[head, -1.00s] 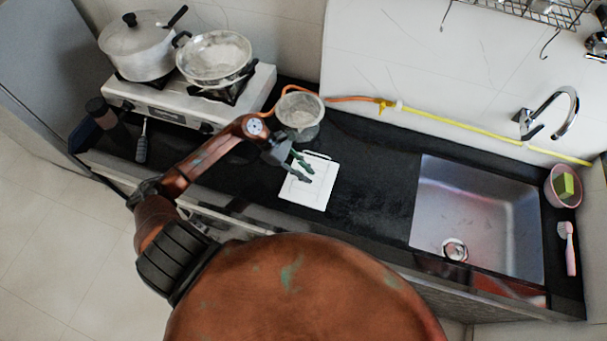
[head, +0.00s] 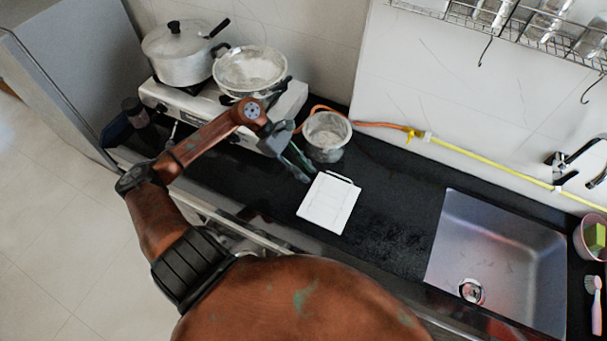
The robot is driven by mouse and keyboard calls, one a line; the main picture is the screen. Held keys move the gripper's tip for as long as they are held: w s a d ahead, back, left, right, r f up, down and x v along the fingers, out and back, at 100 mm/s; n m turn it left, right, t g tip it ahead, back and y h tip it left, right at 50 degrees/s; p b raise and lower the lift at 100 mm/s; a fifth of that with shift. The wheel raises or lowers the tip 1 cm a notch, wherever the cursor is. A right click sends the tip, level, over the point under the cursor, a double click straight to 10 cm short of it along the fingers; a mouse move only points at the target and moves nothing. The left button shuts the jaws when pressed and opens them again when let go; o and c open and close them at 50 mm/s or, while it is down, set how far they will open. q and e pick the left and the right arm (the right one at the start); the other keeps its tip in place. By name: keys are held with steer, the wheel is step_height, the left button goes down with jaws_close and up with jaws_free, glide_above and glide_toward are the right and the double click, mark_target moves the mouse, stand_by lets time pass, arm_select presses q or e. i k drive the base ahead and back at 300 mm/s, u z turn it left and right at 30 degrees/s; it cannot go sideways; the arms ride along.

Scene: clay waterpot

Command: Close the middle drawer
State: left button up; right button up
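My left gripper (head: 300,162) hangs over the black counter, between the stove and the white board, with its greenish fingers apart and nothing between them. The drawer fronts lie below the counter's front edge and are seen steeply from above. A pale strip of the cabinet front (head: 235,222) shows under my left forearm, but I cannot tell which drawer it belongs to or whether one stands open. My own reddish body hides much of the cabinet front. My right gripper is not in view.
A white cutting board (head: 328,203) and a metal pot (head: 326,136) stand on the counter (head: 385,215). The stove (head: 175,98) carries a lidded pot (head: 183,55) and a pan (head: 250,72). A sink (head: 500,250) is at right. Pale floor (head: 50,200) is clear at left.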

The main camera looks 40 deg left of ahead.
mark_target(234, 248)
steer(key=k, duration=2)
